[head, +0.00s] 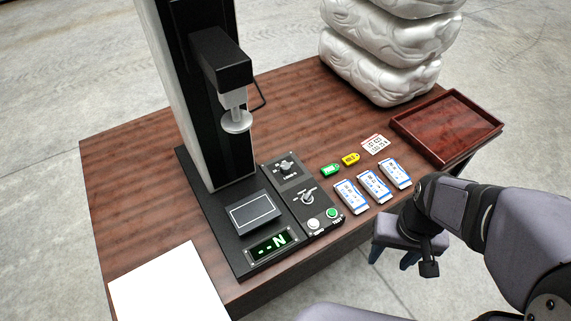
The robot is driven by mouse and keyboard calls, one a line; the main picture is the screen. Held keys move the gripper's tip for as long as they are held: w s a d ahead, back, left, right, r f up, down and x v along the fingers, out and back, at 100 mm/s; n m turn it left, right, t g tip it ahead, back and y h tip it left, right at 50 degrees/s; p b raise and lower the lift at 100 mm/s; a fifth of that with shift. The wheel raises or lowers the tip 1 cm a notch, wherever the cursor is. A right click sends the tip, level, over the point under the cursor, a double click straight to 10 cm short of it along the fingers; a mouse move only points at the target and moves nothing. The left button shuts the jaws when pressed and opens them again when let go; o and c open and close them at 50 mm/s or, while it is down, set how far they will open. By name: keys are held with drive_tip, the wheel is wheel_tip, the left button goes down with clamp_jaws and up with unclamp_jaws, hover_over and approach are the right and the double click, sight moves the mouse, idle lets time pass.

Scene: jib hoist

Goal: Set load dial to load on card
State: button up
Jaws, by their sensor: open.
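A black bench machine stands on the wooden table. Its control panel carries two dark rotary dials, an upper dial (287,166) and a lower dial (307,197). Their markings are too small to read, so I cannot tell which is the load dial or where it points. A display (269,245) shows green dashes and an N. A white card (375,144) with red and black print lies flat behind the panel's right side; its text is not legible. My gripper (391,259) is open and empty, with blue fingertips, beyond the table's front edge, right of the panel and apart from the dials.
A white button (314,223) and green button (332,213) sit below the dials. Green (330,170) and yellow (351,158) tags and several blue-white blocks (374,186) lie right of the panel. A red-brown tray (406,131) and stacked white bags (375,65) stand farther right.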

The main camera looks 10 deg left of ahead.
drive_tip(key=w+a+r+n, duration=0.1)
drive_tip(key=w+a, duration=0.1)
drive_tip(key=w, duration=0.4)
drive_tip(key=w+a+r+n, duration=0.1)
drive_tip(key=w+a+n, duration=0.15)
drive_tip(key=w, duration=0.35)
drive_tip(key=n, duration=0.7)
hover_over(285, 166)
wheel_tip(285, 166, down, 5)
drive_tip(key=shift+s+d+r, duration=0.1)
drive_tip(key=shift+s+d, duration=0.05)
drive_tip(key=shift+a+n, duration=0.25)
drive_tip(key=shift+a, duration=0.05)
drive_tip(key=shift+d+f+p, duration=0.15)
drive_tip(key=shift+f+p, duration=0.7)
drive_tip(key=shift+f, duration=2.85)
